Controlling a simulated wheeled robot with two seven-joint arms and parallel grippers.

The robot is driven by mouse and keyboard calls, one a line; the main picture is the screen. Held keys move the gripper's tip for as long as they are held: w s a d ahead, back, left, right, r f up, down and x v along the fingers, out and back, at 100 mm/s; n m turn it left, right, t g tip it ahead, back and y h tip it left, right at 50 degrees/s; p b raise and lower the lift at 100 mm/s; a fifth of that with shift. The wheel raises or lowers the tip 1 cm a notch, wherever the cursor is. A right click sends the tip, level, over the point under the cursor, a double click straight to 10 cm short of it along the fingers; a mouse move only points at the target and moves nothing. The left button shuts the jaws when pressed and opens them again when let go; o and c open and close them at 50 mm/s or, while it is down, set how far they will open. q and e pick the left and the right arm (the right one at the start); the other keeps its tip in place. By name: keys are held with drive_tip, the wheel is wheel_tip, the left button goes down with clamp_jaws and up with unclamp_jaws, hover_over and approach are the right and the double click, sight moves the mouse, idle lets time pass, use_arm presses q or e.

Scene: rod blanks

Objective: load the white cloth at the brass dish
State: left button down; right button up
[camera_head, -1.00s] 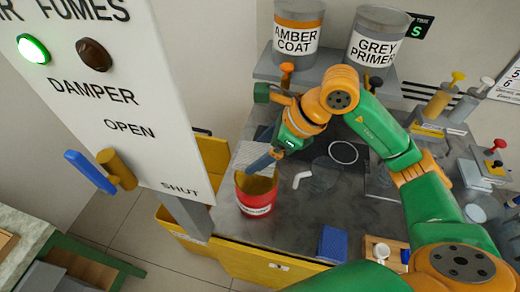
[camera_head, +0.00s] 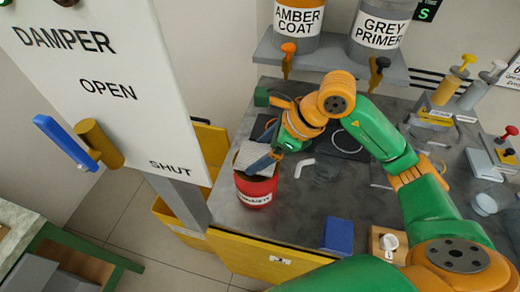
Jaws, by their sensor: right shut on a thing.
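The white cloth (camera_head: 250,156) is a pale, finely lined sheet at the mouth of a red can (camera_head: 257,192) near the bench's front edge. My right gripper (camera_head: 261,164) is over the can with its blue-grey fingers against the cloth, shut on it. The cloth and fingers cover most of the can's opening, and I cannot tell whether the cloth touches the rim. No brass dish can be made out. My left gripper is not in view.
A blue block (camera_head: 338,235) lies near the bench front. A small white bent piece (camera_head: 304,167) lies right of the can. Paint drums (camera_head: 298,20) stand on a shelf behind. The damper panel (camera_head: 95,80) with its lever stands at the left.

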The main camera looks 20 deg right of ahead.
sight(260, 156)
drive_tip(key=shift+w, duration=0.1)
drive_tip(key=shift+f+b, duration=1.2)
drive_tip(key=shift+b, duration=0.15)
idle(1.8)
drive_tip(key=shift+r, duration=0.1)
idle(0.4)
wheel_tip(260, 156, up, 7)
drive_tip(key=p, duration=0.5)
idle(0.5)
